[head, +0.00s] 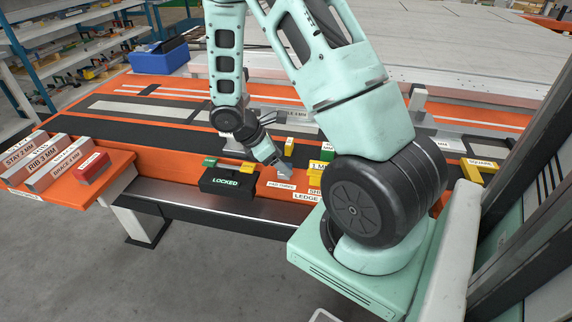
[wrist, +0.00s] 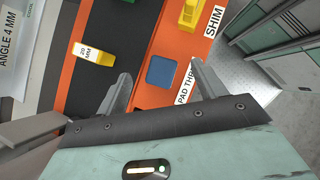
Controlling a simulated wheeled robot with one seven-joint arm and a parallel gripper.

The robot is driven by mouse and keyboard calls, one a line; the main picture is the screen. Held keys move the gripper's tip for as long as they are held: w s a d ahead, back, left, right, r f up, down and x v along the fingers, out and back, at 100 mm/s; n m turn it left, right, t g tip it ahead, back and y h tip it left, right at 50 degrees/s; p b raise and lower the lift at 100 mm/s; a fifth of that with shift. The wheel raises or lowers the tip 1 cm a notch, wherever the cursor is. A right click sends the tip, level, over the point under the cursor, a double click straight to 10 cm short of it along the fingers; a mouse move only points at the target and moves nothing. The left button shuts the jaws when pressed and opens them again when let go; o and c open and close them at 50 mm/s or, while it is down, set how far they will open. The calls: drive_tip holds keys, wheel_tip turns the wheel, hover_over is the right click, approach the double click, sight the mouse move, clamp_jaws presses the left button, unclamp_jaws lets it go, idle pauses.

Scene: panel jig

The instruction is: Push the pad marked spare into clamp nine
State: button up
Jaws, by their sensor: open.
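My gripper (head: 280,164) is low over the orange front strip of the bench in the head view. In the wrist view its two fingers (wrist: 160,70) stand apart. A blue square pad (wrist: 161,71) lies on the orange strip between the fingertips, with no finger visibly closed on it. A label (wrist: 186,81) beside it reads "PAD THR…", partly covered by the right finger. The pad cannot be made out in the head view. I can read neither "spare" nor "nine" on anything.
A black block marked LOCKED (head: 226,182) with green and yellow parts stands left of my gripper. In the wrist view, a yellow piece marked 20 MM (wrist: 94,50) and another yellow piece (wrist: 193,14) by a SHIM label lie nearby. Marked blocks (head: 50,173) sit far left.

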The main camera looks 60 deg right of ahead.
wheel_tip(320, 180, up, 6)
drive_tip(key=a+p, duration=0.1)
drive_tip(key=p, duration=0.4)
drive_tip(key=shift+w+r+p, duration=0.25)
drive_tip(key=shift+w+p, duration=0.05)
drive_tip(key=shift+w, duration=0.1)
drive_tip(key=s+a+r+m+t+y, duration=0.1)
drive_tip(key=a+r, duration=0.4)
drive_tip(key=a, duration=0.6)
drive_tip(key=s+a+r+m+t+y, duration=0.15)
drive_tip(key=a+r, duration=0.25)
drive_tip(key=a, duration=0.6)
drive_tip(key=s+a+r+t+y, duration=0.1)
drive_tip(key=s+a+r+y, duration=0.2)
drive_tip(key=s+a+r, duration=0.3)
drive_tip(key=s+a, duration=0.4)
drive_tip(key=a, duration=0.4)
drive_tip(key=shift+s+r+y, duration=0.3)
drive_tip(key=shift+y, duration=0.05)
drive_tip(key=shift+m+t, duration=0.25)
